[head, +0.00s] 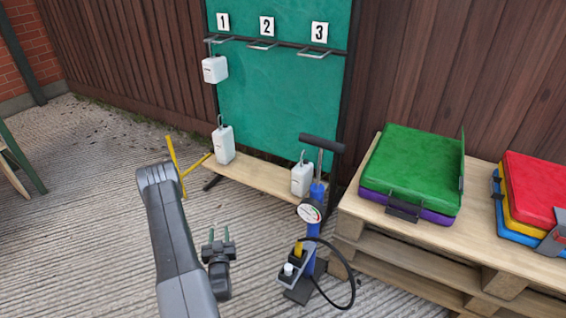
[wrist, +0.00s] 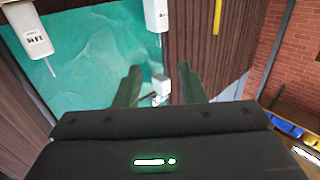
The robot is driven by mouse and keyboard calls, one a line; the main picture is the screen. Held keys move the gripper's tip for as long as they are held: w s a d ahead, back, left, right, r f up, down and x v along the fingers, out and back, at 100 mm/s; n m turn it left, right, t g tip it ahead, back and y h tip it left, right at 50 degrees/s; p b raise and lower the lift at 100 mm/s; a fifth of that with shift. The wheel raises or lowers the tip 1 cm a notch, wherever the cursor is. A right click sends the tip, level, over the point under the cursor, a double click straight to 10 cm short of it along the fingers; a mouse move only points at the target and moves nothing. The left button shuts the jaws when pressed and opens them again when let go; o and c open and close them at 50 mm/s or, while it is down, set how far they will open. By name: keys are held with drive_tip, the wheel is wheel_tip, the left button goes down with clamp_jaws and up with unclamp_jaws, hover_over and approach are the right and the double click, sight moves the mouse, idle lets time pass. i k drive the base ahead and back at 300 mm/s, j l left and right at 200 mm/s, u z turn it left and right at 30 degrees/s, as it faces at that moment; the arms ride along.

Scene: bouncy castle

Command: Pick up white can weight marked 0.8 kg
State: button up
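Three white can weights with wire hooks are in the head view. One weight (head: 215,69) hangs under number 1. A second (head: 224,145) stands at the left of the low wooden bench (head: 255,178), and a third (head: 302,180) stands at its right. In the upside-down wrist view, the right bench weight (wrist: 32,38) is at the left, the left one (wrist: 155,14) at the top, and the hanging one (wrist: 161,85) shows small between the fingers. Their markings are too small to read, so I cannot tell which is 0.8 kg. My gripper (head: 219,234) is open and empty, in front of the bench.
A green board (head: 275,105) carries a rail with hooks numbered 1 to 3. A blue hand pump (head: 314,225) with a gauge and hose stands right of my gripper. A yellow bar (head: 173,155) is left of the bench. Pallets (head: 440,245) with folded fabric stand at right.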

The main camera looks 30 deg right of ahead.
sight(302, 175)
drive_tip(key=i+j+z, duration=0.15)
drive_tip(key=i+z, duration=0.3)
drive_tip(key=i+j+z, duration=0.45)
drive_tip(key=i+z, duration=0.15)
drive_tip(key=z, duration=0.35)
